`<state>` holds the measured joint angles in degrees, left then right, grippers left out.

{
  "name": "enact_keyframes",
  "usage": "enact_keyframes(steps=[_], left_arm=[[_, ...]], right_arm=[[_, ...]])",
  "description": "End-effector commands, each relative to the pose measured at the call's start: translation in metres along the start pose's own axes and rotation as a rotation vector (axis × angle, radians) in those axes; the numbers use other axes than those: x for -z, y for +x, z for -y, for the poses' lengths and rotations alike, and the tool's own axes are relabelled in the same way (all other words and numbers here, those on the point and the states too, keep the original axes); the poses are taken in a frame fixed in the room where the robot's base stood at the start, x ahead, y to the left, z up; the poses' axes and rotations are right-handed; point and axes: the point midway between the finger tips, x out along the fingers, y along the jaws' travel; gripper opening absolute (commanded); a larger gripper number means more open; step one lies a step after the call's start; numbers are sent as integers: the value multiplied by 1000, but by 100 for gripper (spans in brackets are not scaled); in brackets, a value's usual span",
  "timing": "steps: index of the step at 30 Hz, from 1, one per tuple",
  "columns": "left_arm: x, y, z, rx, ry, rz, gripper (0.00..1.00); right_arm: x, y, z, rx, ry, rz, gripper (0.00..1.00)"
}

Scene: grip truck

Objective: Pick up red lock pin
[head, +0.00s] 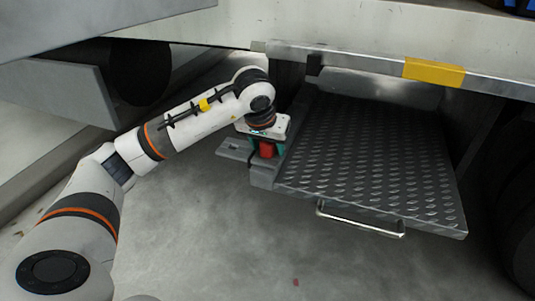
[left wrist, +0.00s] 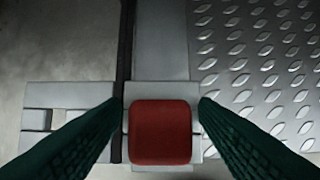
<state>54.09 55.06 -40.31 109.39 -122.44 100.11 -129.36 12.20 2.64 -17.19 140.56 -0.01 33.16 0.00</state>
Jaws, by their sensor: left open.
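The red lock pin (head: 266,149) sits on the grey bracket at the left edge of the metal plate. In the left wrist view its square red top (left wrist: 160,132) lies low in the middle. My left gripper (head: 265,143) is over the pin, pointing down. In the left wrist view its two green fingers (left wrist: 160,112) stand open on either side of the red top, with narrow gaps between. How the pin is seated below its top is hidden. My right gripper is not in view.
The treadplate platform (head: 370,155) with a front handle (head: 360,220) lies right of the pin. A grey flat bracket (head: 235,150) juts out to the left. The truck's rail with a yellow patch (head: 434,71) runs above. Open concrete floor (head: 230,240) lies in front.

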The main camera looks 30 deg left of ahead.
Motion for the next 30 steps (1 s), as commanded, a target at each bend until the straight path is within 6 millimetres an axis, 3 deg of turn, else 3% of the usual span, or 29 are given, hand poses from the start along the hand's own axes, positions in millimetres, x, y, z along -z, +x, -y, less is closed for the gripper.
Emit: enact_keyframes(steps=[5,14,23,28,30], left_arm=[[0,-1,0,0,0,0,55],[0,-1,0,0,0,0,5],[-1,-3,0,0,-1,1,5],[-6,-14,0,1,-1,2,5],[-9,-22,0,1,-1,2,5]], right_arm=[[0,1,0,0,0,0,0],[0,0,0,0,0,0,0],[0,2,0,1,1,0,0],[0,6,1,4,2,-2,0],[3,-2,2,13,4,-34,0]])
